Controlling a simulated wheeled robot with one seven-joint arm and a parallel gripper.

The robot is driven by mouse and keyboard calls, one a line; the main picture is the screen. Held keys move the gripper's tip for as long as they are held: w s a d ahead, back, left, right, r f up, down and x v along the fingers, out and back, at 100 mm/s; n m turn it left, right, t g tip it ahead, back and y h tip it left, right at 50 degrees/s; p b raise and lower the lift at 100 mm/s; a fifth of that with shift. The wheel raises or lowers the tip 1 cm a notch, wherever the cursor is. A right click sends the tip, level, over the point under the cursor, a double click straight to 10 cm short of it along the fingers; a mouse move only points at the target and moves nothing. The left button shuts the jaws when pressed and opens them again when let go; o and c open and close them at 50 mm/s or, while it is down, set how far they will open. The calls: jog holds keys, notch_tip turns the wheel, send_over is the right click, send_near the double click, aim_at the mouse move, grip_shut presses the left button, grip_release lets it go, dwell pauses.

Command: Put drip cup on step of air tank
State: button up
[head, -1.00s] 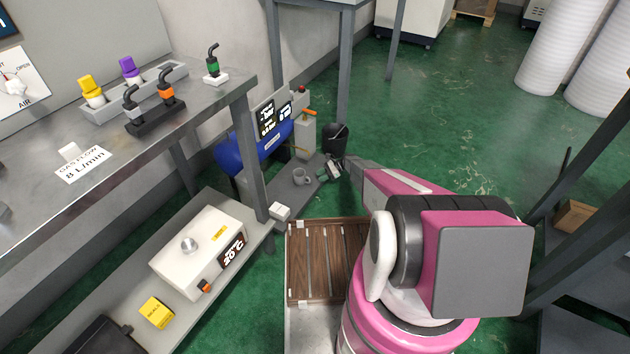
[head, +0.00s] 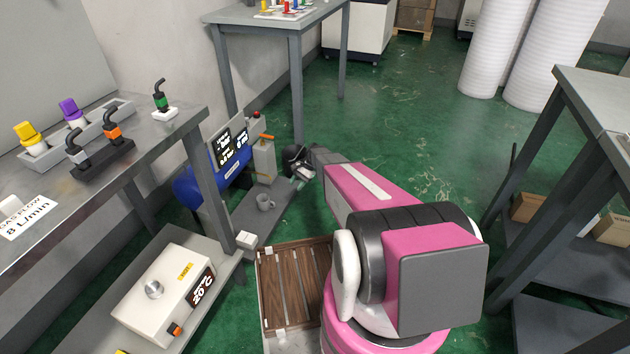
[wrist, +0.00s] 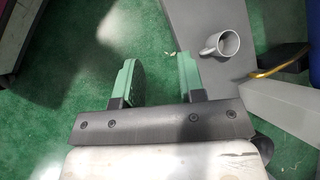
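The drip cup, a grey mug (head: 265,202), stands upright on the grey step (head: 246,224) in front of the blue air tank (head: 190,193). In the wrist view the cup (wrist: 220,44) stands on the same grey surface (wrist: 184,22), to the right of my fingers and apart from them. My gripper (wrist: 157,80) has its two green fingers spread, with only green floor and the step's edge visible between them. In the head view my gripper (head: 303,172) is small and lies to the right of the cup, beyond it.
A wooden slatted pallet (head: 292,285) lies nearer. A bench (head: 150,130) is at left, with a 20°C box (head: 165,290) below.

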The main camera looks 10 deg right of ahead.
jog(key=s+d+r+n+t+h, duration=0.1)
jog(key=s+r+n+h, duration=0.2)
jog(key=s+r, duration=0.9)
jog(key=s+d+r+n+t+h, duration=0.2)
jog(key=s+r+n+h, duration=0.2)
jog(key=s+r, duration=0.8)
jog(key=shift+s+d+n, duration=0.3)
jog(key=shift+s+n, duration=0.05)
jog(key=shift+n, duration=0.45)
